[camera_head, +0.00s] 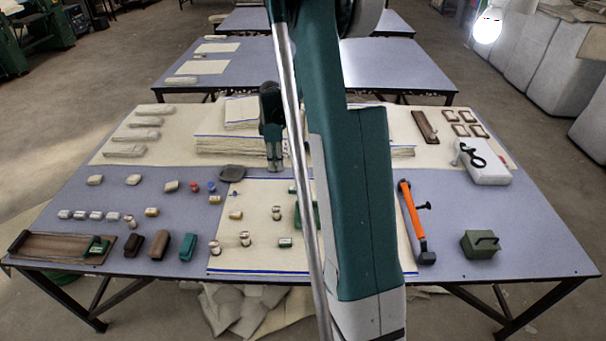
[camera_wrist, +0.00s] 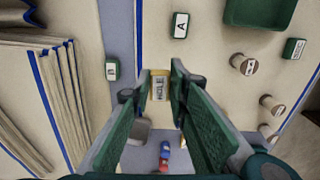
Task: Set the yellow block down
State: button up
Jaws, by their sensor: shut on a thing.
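The yellow block (camera_wrist: 160,86), with the label "HOLE" on it, sits between the fingertips of my gripper (camera_wrist: 160,80) in the wrist view. The fingers are shut on it, one at each side. In the head view my gripper (camera_head: 274,165) points down near the far edge of the cream cloth (camera_head: 225,258), beside the fabric stacks. I cannot make out the held block there. Its height above the cloth is hard to tell.
Fabric stacks (camera_head: 240,112) stand behind my gripper. Red (camera_head: 195,187) and blue (camera_head: 211,187) pieces lie left. Bare cloth shows between these things.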

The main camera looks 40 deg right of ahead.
jog(key=s+d, duration=0.3)
jog(key=d, duration=1.2)
jog(key=shift+s+d, duration=0.2)
jog(key=shift+f, duration=0.15)
jog(key=b, duration=0.2)
send_over(309, 173)
jog(key=shift+s+f, duration=0.1)
jog(key=shift+f, duration=2.9)
jog(key=shift+f+b, duration=0.35)
jog(key=shift+f, duration=1.55)
jog(key=shift+f, duration=0.15)
jog(key=o, duration=0.7)
jog(key=shift+o, duration=0.2)
